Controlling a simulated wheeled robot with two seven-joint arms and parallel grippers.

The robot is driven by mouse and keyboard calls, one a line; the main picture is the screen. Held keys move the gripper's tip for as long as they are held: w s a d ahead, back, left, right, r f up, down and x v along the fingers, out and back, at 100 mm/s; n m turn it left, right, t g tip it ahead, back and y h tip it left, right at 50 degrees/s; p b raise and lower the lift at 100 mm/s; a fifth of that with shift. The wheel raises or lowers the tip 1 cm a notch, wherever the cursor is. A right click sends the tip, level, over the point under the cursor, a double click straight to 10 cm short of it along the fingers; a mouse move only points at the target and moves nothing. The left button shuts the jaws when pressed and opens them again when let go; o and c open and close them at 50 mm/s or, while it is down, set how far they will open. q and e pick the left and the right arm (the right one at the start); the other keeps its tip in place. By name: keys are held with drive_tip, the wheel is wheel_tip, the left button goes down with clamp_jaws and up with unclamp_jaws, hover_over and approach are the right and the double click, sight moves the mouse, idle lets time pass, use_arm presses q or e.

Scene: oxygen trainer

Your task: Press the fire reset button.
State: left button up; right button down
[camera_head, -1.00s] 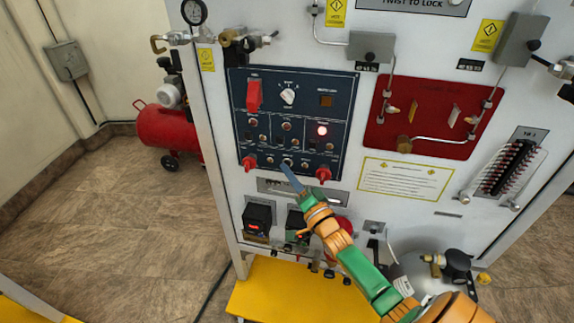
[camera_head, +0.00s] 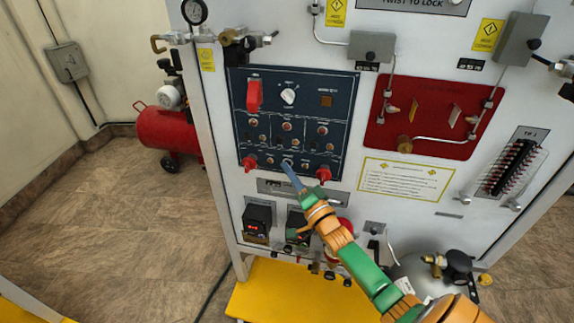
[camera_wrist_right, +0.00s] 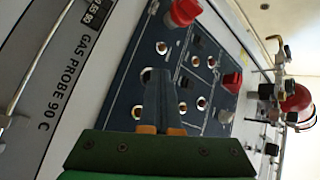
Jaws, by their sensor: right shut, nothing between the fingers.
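The dark blue control panel (camera_head: 340,85) is on the front of the white trainer cabinet. It carries several small round buttons, and their labels are too small to read, so I cannot tell by name which one is the fire reset button. My right gripper (camera_head: 287,166) is shut and empty, with its tips at the middle of the panel's bottom row, at or very close to a small round button (camera_head: 287,162). In the right wrist view the shut fingers (camera_wrist_right: 158,76) point at the panel and hide part of it; I cannot tell contact there. My left gripper is not in view.
Red knobs (camera_head: 249,162) and (camera_head: 323,174) flank the bottom row. A red switch cover (camera_head: 254,95) and a white rotary knob (camera_head: 288,96) are above. A red plate with pipes (camera_head: 425,118) is to the right, a yellow platform (camera_head: 285,290) below.

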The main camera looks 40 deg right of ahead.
drive_tip(key=shift+s+a+p, duration=0.55)
drive_tip(key=shift+a+p, duration=0.05)
drive_tip(key=s+a+p, duration=0.3)
drive_tip(key=shift+s+a, duration=0.1)
drive_tip(key=shift+a, duration=0.3)
drive_tip(key=shift+f, duration=0.1)
idle(0.8)
